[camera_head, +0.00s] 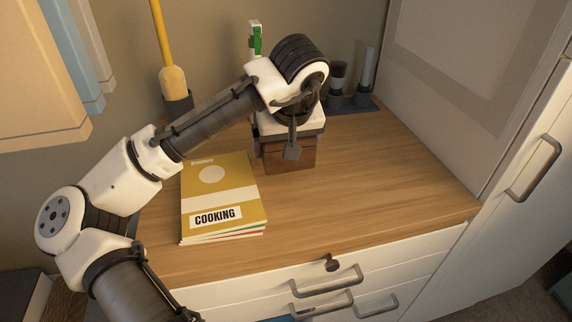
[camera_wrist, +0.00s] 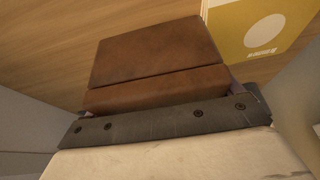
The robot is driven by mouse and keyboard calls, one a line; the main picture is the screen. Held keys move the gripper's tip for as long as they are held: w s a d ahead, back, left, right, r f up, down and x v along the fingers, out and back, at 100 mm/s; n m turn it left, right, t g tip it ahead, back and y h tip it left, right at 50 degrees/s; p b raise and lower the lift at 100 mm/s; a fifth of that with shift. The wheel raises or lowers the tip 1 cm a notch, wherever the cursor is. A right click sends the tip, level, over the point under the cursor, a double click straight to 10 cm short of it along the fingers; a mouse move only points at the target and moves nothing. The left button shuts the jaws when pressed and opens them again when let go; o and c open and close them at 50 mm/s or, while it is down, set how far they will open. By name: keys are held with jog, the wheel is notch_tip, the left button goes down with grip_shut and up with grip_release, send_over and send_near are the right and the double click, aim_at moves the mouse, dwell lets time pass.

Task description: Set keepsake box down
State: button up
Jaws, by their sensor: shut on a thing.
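The keepsake box (camera_head: 290,156) is a small brown box under my gripper, over the back middle of the wooden dresser top (camera_head: 350,190). In the wrist view the brown box (camera_wrist: 155,58) fills the middle, with the wood surface behind it. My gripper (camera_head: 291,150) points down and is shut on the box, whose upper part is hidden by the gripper. The box looks level and very near the wood; I cannot tell whether its underside touches.
Cooking books (camera_head: 222,195) lie stacked left of the box. A yellow-handled brush in a dark holder (camera_head: 177,100) stands behind. A dark tray with containers (camera_head: 350,101) is at the back right. The right and front of the top are clear. Drawers with handles (camera_head: 325,281) are below.

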aim_at(286, 179)
jog(key=shift+f, duration=2.85)
jog(key=shift+f, duration=0.2)
jog(key=o, duration=1.1)
jog(key=shift+o, duration=0.2)
jog(key=shift+r, duration=0.1)
